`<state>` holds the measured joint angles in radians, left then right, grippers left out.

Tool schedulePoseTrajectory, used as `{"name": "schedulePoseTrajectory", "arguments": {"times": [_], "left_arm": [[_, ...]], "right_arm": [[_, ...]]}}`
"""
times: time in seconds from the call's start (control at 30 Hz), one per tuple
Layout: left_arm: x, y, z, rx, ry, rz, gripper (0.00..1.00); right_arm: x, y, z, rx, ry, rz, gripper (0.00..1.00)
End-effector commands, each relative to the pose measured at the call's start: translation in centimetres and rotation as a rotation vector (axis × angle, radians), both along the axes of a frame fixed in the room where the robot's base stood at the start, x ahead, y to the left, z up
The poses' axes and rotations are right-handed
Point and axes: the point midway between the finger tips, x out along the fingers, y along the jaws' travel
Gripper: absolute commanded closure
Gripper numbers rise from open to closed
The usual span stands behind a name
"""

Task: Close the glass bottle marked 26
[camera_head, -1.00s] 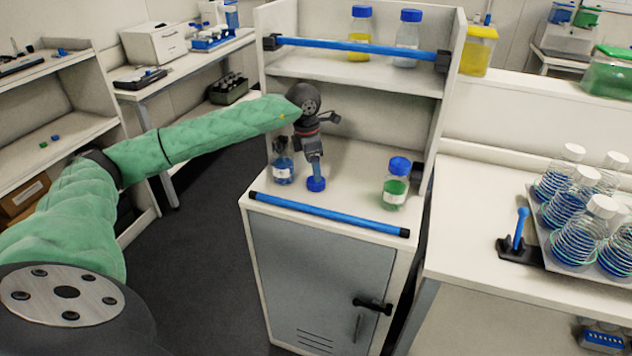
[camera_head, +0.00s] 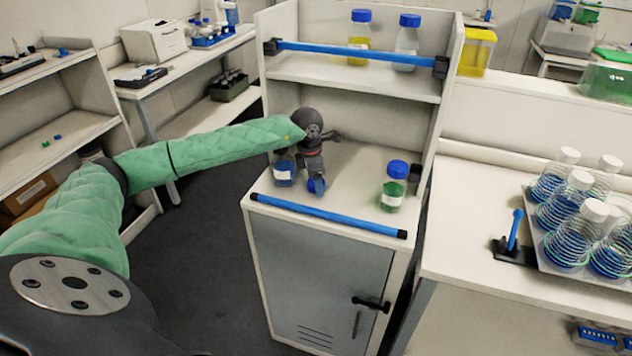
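An uncapped glass bottle (camera_head: 284,173) with blue liquid and a white label stands on the cabinet worktop at the left. The label is too small to read. A blue cap (camera_head: 316,187) is on the worktop just right of the bottle. My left gripper (camera_head: 316,184) points down at the cap, with its fingertips down around or against it. I cannot tell whether the fingers are closed on it. My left wrist partly covers the bottle's top. My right gripper is not in view.
A blue-capped bottle with green liquid (camera_head: 393,186) stands at the worktop's right. A blue rail (camera_head: 325,215) runs along the front edge and another blue rail (camera_head: 355,50) crosses the upper shelf. The worktop between the cap and the green bottle is clear.

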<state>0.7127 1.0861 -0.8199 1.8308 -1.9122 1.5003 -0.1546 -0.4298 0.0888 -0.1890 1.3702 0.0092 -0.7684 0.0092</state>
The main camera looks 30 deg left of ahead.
Motion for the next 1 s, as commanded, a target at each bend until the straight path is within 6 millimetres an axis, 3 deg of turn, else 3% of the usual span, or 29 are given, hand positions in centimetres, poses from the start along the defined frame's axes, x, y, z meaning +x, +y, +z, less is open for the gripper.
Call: {"name": "schedulePoseTrajectory", "arguments": {"times": [0.37, 0.63, 1.0], "left_arm": [[0.00, -0.01, -0.15, 0.000, 0.000, 0.000, 0.26], [0.00, -0.01, -0.14, 0.000, 0.000, 0.000, 0.74], [0.03, 0.00, 0.09, 0.000, -0.001, 0.000, 0.74]], "right_arm": [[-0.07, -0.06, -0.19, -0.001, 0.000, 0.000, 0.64], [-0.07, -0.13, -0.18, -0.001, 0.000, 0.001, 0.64], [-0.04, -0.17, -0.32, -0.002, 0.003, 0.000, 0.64]]}}
